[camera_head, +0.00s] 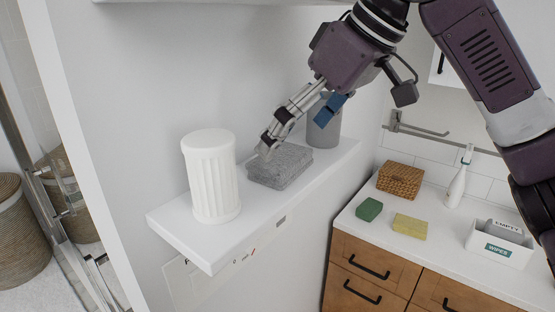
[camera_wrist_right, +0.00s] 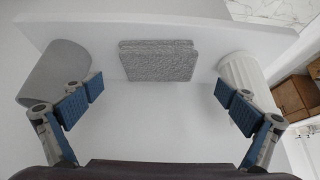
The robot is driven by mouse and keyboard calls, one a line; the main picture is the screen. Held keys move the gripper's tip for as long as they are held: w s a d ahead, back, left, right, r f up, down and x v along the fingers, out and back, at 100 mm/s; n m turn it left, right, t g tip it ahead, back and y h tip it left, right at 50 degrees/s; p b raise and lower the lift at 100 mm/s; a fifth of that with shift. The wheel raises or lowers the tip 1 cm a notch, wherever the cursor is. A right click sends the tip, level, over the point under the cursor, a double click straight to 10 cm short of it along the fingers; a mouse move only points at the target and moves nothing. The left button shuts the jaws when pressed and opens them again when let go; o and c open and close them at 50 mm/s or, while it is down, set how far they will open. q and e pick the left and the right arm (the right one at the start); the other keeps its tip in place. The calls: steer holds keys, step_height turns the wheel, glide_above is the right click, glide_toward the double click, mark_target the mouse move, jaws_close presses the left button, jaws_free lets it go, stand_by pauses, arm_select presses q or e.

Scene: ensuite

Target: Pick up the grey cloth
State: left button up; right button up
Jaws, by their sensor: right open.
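The grey cloth (camera_head: 283,167) lies folded on a white shelf (camera_head: 166,221), between a white fluted canister and a grey cylinder. My right gripper (camera_head: 268,147) is just above and behind the cloth in the head view. In the right wrist view the grey cloth (camera_wrist_right: 159,62) shows whole, ahead of and between the open fingers of the right gripper (camera_wrist_right: 158,98). The fingers are apart and hold nothing, and I see no contact with the cloth. My left gripper does not show.
The white fluted canister (camera_head: 211,178) stands left of the cloth; the grey cylinder (camera_head: 324,128) stands behind, close to my right gripper. Below right, a counter (camera_head: 364,238) carries a wicker basket (camera_head: 400,180), a green block (camera_head: 369,209), a yellow sponge (camera_head: 410,226) and a wipes box (camera_head: 498,246).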

mark_target(281, 155)
steer(key=p+x, duration=0.1)
steer(key=x, duration=0.3)
steer(key=shift+w+f+p, duration=0.25)
steer(key=shift+p, duration=0.05)
steer(key=shift+w+a+f, duration=0.1)
steer(key=shift+a+f, duration=0.15)
steer(key=shift+f, duration=0.1)
steer(key=shift+c, duration=0.3)
steer(key=c, duration=1.1)
steer(key=shift+r, duration=0.15)
